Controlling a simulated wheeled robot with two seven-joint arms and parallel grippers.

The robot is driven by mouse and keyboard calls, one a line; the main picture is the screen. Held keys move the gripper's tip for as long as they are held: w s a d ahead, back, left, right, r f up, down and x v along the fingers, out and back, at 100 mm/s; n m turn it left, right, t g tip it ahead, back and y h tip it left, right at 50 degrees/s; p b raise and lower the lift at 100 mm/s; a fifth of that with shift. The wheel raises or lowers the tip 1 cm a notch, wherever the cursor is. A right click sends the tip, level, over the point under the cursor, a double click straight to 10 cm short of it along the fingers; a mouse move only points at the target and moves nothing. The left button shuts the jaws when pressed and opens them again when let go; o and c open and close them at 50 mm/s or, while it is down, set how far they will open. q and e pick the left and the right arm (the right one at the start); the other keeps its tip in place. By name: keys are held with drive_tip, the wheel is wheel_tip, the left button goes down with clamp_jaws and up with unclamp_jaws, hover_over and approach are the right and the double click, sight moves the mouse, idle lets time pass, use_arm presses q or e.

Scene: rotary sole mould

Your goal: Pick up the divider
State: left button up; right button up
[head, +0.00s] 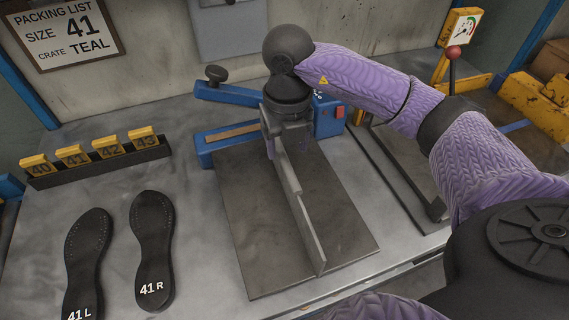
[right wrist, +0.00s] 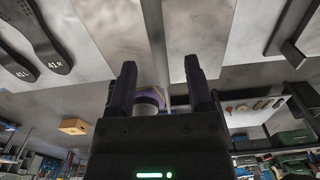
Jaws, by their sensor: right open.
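The divider (head: 309,228) is a long, thin grey plate with a stepped top edge. It stands on edge on the dark square plate (head: 345,225) and runs from the middle toward the near edge. My right gripper (head: 284,142) points down over the divider's far end, its jaws apart with a finger to each side. Contact cannot be told. In the right wrist view the two dark fingers (right wrist: 160,83) are spread, with a narrow grey strip running up between them; I cannot tell whether it is the divider. My left gripper is not in view.
Two dark soles, 41 L (head: 86,262) and 41 R (head: 153,245), lie on the left. Behind them is a rack of yellow numbered tags (head: 100,157). A blue clamp frame (head: 225,93) stands behind the plate. A red-knobbed lever (head: 453,53) is at right.

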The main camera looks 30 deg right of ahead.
drive_tip(key=b, duration=0.2)
hover_over(285, 191)
drive_tip(key=f, duration=0.7)
drive_tip(key=shift+w+d+f, duration=0.25)
drive_tip(key=shift+w+f, duration=0.1)
drive_tip(key=shift+r, duration=0.1)
clamp_jaws()
